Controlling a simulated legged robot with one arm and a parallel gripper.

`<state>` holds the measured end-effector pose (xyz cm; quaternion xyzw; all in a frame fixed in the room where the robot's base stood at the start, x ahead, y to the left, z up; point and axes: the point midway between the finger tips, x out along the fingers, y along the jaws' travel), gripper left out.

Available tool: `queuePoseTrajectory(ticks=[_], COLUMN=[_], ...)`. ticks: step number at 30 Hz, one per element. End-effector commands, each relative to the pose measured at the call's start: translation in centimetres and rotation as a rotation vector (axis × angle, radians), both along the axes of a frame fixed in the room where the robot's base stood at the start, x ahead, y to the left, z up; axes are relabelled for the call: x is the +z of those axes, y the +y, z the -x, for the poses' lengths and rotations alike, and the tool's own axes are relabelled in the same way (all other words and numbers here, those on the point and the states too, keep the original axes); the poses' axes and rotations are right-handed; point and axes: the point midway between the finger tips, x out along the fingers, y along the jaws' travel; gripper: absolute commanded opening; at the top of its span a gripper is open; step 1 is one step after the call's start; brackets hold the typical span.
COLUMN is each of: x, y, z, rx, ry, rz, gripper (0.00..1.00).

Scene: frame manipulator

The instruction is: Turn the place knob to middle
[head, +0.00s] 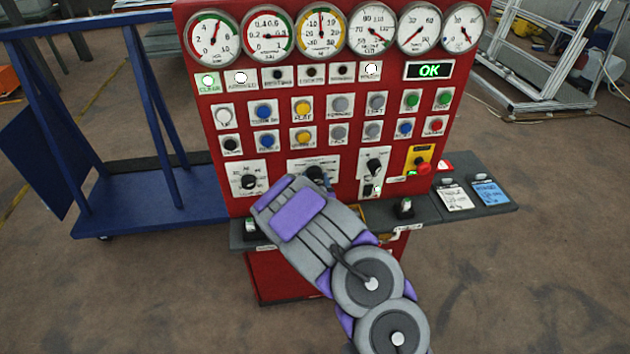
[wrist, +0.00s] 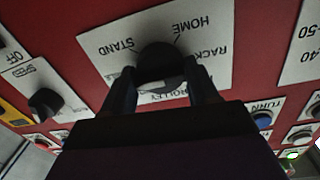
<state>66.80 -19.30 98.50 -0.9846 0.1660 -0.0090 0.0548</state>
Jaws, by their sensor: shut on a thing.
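The place knob (wrist: 158,58) is a round black knob on a white label plate (wrist: 215,45) on the red panel. The plate shows upside down in the wrist view, with STAND, HOME, RACK and TROLLEY printed around the knob. My gripper (wrist: 164,88) is shut on the knob, one finger at each side. The knob's pointer direction is not clear, as the fingers cover part of it. In the head view the knob (head: 316,173) shows only as a dark edge beyond my gripper (head: 312,184), which hides the lower part of its plate.
A black knob (head: 249,181) is to the left and another (head: 374,165) to the right. A red mushroom button (head: 423,167) sits farther right. Rows of buttons (head: 303,107) and gauges (head: 320,34) are above. A grey shelf (head: 430,209) juts out below. A blue trolley (head: 150,195) stands left.

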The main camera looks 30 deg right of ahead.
Motion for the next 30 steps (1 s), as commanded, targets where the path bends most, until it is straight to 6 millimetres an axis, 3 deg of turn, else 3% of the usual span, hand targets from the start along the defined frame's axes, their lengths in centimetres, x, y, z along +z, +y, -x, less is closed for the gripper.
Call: queuePoseTrajectory(ticks=[11,30], x=[-0.21,-0.41], y=[0.05,0.16], z=[-0.02,-0.13], rx=[0.0,0.004], ry=[0.026,0.166], rz=[0.09,0.573], gripper=[0.28,0.28])
